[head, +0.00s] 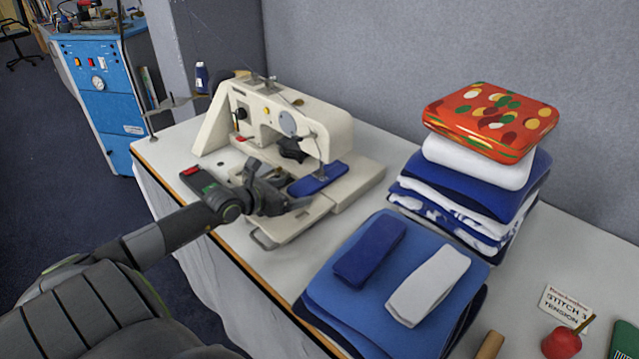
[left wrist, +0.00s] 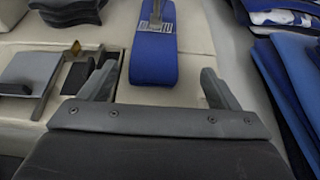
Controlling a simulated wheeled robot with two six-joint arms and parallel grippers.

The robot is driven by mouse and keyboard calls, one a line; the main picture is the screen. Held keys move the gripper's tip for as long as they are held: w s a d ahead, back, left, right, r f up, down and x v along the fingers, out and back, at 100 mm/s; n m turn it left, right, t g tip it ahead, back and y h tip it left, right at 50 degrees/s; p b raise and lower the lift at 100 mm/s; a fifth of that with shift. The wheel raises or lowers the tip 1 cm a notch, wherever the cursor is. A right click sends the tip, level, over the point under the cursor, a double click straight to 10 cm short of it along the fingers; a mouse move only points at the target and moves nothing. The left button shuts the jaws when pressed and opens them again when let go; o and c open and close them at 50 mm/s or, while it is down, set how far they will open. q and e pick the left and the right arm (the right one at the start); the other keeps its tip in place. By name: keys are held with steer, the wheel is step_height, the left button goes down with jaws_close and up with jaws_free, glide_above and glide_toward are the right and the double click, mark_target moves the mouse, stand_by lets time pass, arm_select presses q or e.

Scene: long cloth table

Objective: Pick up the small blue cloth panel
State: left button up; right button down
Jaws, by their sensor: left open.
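A small blue cloth panel (head: 318,179) lies on the bed of the cream sewing machine (head: 278,118), under its needle area. In the left wrist view the panel (left wrist: 153,62) runs lengthwise, with the metal presser part over its far portion. My left gripper (head: 294,192) is open and empty at the near left side of the panel. In the left wrist view its two fingers (left wrist: 158,88) stand apart, one on each side of the panel's near end. The panel's far end is partly hidden. My right gripper is not in view.
A blue cloth stack (head: 325,290) holds a folded dark blue piece (head: 370,250) and a white piece (head: 428,285). A red pincushion (head: 561,343) and a sign (head: 566,309) sit at right.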

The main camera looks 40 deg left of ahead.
mark_target(306, 184)
arm_select(q)
steer(key=shift+a+r+b+x, duration=0.15)
steer(key=shift+b+x, duration=0.15)
steer(key=shift+x, duration=1.05)
steer(key=shift+a+r+b+x, duration=0.15)
steer(key=shift+b+x, duration=0.1)
steer(key=shift+x, duration=1.05)
steer(key=shift+w, duration=0.1)
steer(key=c, duration=1.2)
steer(key=shift+o, duration=0.2)
steer(key=shift+a, duration=0.1)
